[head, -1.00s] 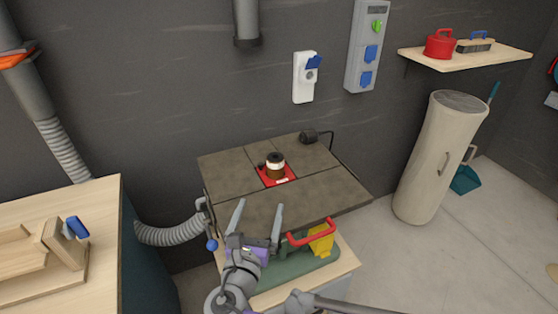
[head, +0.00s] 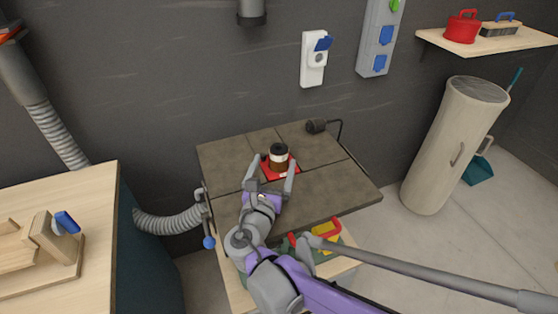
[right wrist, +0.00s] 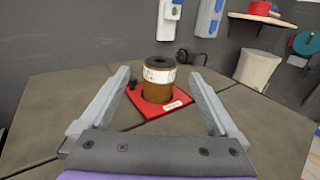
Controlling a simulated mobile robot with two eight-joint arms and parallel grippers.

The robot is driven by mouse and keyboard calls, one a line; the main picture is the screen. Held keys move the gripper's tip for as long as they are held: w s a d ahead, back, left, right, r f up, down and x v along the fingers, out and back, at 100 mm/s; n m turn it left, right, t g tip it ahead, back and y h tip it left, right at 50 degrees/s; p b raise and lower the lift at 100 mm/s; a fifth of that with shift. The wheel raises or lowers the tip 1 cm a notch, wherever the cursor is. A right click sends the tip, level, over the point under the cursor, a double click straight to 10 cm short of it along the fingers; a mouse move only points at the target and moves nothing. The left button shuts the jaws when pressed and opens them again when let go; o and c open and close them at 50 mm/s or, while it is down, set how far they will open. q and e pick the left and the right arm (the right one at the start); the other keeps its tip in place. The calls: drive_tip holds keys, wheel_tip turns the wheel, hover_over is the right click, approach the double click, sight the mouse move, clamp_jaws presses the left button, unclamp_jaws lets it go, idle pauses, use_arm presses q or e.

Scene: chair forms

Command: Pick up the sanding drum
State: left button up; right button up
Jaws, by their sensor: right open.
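The sanding drum (head: 279,157) is a brown upright cylinder with a dark top and a white band. It stands on a red plate (head: 266,174) set into the grey machine table. It also shows in the right wrist view (right wrist: 159,83), on its red plate (right wrist: 146,107). My right gripper (head: 272,162) is open just in front of the drum, over the table. In the wrist view its two fingers (right wrist: 160,80) point toward the drum, one on each side, with gaps between them and the drum.
The grey table top (head: 320,196) is mostly bare around the plate. A black motor or knob (head: 316,126) sits at its back edge. A wooden bench (head: 80,187) with a wooden jig stands at left. A beige cylinder bin (head: 452,150) stands at right.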

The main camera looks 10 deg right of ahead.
sight(277, 156)
drive_tip(key=x, duration=0.4)
drive_tip(key=shift+w+d, duration=0.15)
drive_tip(key=shift+w, duration=0.2)
drive_tip(key=shift+s, duration=0.1)
clamp_jaws()
